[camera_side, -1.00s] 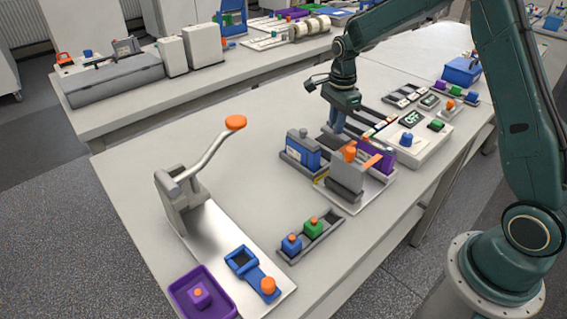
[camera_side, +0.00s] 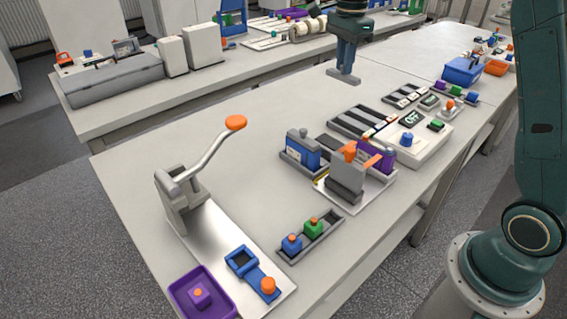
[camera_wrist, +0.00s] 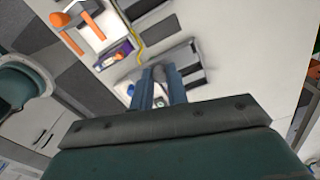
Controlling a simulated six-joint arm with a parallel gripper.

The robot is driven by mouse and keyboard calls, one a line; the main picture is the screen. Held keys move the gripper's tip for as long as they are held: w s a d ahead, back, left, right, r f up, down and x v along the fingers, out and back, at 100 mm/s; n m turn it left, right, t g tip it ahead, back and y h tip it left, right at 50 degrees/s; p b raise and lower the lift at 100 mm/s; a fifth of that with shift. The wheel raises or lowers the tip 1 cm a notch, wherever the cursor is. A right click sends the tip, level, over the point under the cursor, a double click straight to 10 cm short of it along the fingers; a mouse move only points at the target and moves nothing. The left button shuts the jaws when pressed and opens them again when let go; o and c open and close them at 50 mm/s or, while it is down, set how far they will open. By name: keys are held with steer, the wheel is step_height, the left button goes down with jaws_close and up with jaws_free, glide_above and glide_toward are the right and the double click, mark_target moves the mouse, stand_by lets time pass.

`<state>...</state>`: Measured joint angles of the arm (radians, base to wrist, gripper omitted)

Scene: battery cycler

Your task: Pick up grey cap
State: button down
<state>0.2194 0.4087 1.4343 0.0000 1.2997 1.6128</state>
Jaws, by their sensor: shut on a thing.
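My gripper (camera_side: 345,62) hangs above the back of the bench, fingers pointing down. It is shut on the grey cap (camera_side: 343,76), a dark grey flat bar held across the fingertips, clear of the fixtures. In the wrist view my gripper's blue fingers (camera_wrist: 158,90) point away from the camera. A small grey piece (camera_wrist: 158,74) shows between their tips; most of the cap is hidden there.
A clamp fixture with an orange handle (camera_side: 350,152) stands between a blue block (camera_side: 303,152) and a purple block (camera_side: 375,160). Right of it is a white control box with an OFF display (camera_side: 411,118). A tall lever press (camera_side: 182,195) stands at left. Bench surface around the cap is clear.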

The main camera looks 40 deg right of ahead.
steer(key=shift+r, duration=0.25)
stand_by(0.5)
steer(key=shift+s+f, duration=0.15)
steer(key=shift+s, duration=0.65)
steer(key=s+a+f, duration=0.1)
steer(key=s+f, duration=0.2)
steer(key=s, duration=0.9)
steer(key=shift+a+f, duration=0.25)
steer(key=shift+f, duration=0.15)
steer(key=shift+f, duration=0.2)
steer(key=shift+f, duration=3)
steer(key=shift+f, duration=0.6)
